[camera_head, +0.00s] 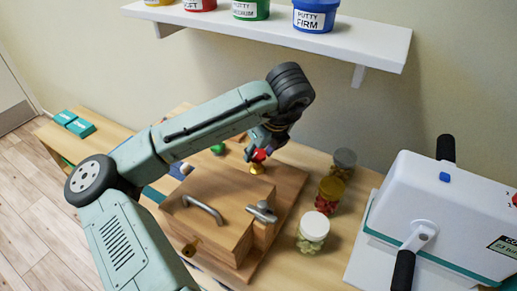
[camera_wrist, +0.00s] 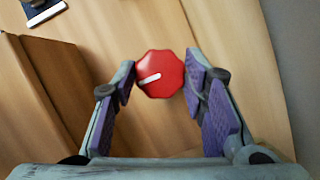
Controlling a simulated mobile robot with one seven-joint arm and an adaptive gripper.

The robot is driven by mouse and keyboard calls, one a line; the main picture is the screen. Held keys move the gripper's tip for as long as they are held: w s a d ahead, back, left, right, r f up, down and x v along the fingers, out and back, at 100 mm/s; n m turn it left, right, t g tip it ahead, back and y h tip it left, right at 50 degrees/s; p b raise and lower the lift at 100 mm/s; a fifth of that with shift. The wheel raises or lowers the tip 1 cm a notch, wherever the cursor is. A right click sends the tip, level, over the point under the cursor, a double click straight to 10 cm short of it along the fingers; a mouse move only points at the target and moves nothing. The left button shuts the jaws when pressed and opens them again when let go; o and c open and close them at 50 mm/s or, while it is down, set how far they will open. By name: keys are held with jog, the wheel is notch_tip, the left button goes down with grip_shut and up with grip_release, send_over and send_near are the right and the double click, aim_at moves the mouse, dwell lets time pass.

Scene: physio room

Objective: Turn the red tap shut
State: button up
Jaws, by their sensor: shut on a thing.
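The red tap (camera_head: 259,156) is a small red knob on a brass stem, standing on a wooden board (camera_head: 288,186). In the wrist view the tap (camera_wrist: 160,73) shows as a lobed red disc with a white line pointing left and slightly down. My gripper (camera_head: 262,146) comes down on the tap from above. In the wrist view its purple-padded fingers (camera_wrist: 160,80) lie on the left and right sides of the knob, shut on it. The stem is hidden beneath the knob in the wrist view.
A wooden box with a metal handle (camera_head: 204,209) and a latch (camera_head: 261,212) stands in front of the tap. Several jars, one white-lidded (camera_head: 314,226), stand to the right. A white machine (camera_head: 440,215) is further right. A shelf (camera_head: 350,42) with putty tubs hangs above.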

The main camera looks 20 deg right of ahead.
jog(key=o, duration=1.2)
jog(key=shift+c, duration=0.2)
jog(key=shift+r, duration=0.1)
jog(key=v, duration=1.1)
jog(key=shift+s+r, duration=0.2)
jog(key=shift+r, duration=0.15)
